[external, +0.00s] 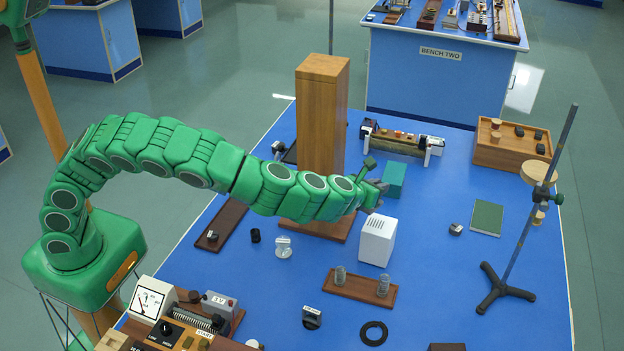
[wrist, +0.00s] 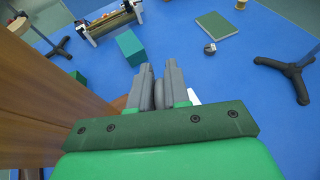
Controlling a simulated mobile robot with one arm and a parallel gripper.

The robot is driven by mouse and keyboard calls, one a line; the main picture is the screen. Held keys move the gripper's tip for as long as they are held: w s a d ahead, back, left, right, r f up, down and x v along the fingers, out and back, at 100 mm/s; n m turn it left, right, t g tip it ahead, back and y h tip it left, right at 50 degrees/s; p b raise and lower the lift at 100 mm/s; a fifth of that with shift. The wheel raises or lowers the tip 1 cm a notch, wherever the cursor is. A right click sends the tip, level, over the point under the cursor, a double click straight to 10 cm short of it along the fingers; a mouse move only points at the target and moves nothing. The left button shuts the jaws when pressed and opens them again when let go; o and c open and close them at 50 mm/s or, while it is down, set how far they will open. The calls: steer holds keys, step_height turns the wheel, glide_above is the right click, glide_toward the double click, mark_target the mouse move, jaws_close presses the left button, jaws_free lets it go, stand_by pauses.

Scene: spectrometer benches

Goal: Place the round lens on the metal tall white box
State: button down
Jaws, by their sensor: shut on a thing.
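The white box (external: 376,243), upright with slots at its top, stands on the blue bench near the middle. My gripper (external: 378,197) appears just above and behind its top in the external view; the height gap is hard to judge. In the wrist view my gripper (wrist: 158,88) is shut on a thin grey rounded thing (wrist: 158,95), which looks like the round lens seen edge-on. Its face is hidden between the fingers, and I cannot make it out in the external view. A small white corner of the box (wrist: 194,96) shows right of the fingers in the wrist view.
A tall wooden column (external: 322,120) stands close left of my gripper. A teal block (external: 393,179) lies just beyond it. A stand with a tripod foot (external: 506,289), a green book (external: 487,218) and a wooden holder with glass cylinders (external: 357,289) are around. Bench right of the box is mostly clear.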

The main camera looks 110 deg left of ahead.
steer(key=shift+w+a+f, duration=0.3)
steer(key=shift+w+f, duration=0.35)
steer(key=shift+f, duration=0.25)
steer(key=shift+w+a+f, duration=0.3)
steer(key=shift+w+f, duration=0.35)
steer(key=shift+f, duration=1.7)
steer(key=shift+f, duration=0.1)
steer(key=c, duration=1.1)
jaws_free()
steer(key=shift+d+r, duration=0.3)
steer(key=shift+d, duration=0.05)
steer(key=v, duration=1.1)
steer(key=shift+s, duration=0.2)
